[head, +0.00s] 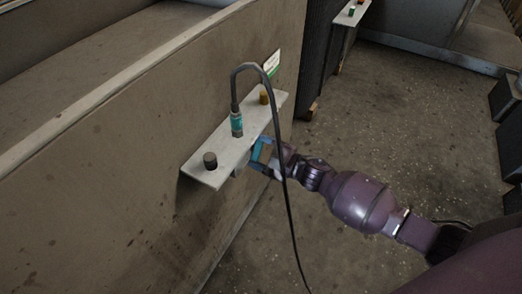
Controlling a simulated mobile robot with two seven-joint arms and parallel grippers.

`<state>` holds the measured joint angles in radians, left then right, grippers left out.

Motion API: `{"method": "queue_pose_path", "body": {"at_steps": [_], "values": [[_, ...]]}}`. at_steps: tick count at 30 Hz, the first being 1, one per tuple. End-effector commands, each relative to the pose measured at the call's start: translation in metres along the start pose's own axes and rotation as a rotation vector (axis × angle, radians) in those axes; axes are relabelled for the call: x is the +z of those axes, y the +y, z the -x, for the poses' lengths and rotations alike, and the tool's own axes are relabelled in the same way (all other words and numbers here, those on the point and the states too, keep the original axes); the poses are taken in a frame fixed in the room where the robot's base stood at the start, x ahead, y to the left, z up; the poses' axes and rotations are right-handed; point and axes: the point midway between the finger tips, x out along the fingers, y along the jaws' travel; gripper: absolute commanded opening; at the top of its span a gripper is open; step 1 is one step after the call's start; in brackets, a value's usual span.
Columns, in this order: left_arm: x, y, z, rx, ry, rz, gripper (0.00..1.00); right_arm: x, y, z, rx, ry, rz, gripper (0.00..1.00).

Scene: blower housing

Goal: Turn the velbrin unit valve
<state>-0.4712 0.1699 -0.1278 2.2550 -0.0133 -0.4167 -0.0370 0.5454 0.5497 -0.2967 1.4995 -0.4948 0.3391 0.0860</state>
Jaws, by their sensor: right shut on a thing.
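A pale metal shelf (213,160) sticks out from the brown housing wall. My right gripper (262,153) is at its front edge, right of the middle, reached by the purple arm from the right. It is shut on a part at that edge, most likely the valve, which the jaws and the shelf largely hide. Blue and light grey pieces show there; I cannot tell clearly which belong to the valve. No name is readable on the unit. My left gripper is out of view.
On the shelf stand a black knob (210,160), a teal connector (237,124) and an amber cap (264,97). A dark cable (278,150) loops from the connector and hangs in front of my right gripper. A green-white label (271,64) is behind. Open floor (420,130) lies right.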

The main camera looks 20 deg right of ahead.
Motion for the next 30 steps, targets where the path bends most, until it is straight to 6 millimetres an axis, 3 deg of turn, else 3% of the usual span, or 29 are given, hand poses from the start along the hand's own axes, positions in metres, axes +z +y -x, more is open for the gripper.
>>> {"method": "queue_pose_path", "body": {"at_steps": [15, 30], "values": [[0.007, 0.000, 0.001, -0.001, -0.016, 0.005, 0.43, 0.001, -0.002, 0.000, 0.000, -0.001, 0.405, 0.49], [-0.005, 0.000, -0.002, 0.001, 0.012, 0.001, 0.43, 0.001, -0.003, 0.000, -0.001, -0.001, 0.530, 0.49]]}}
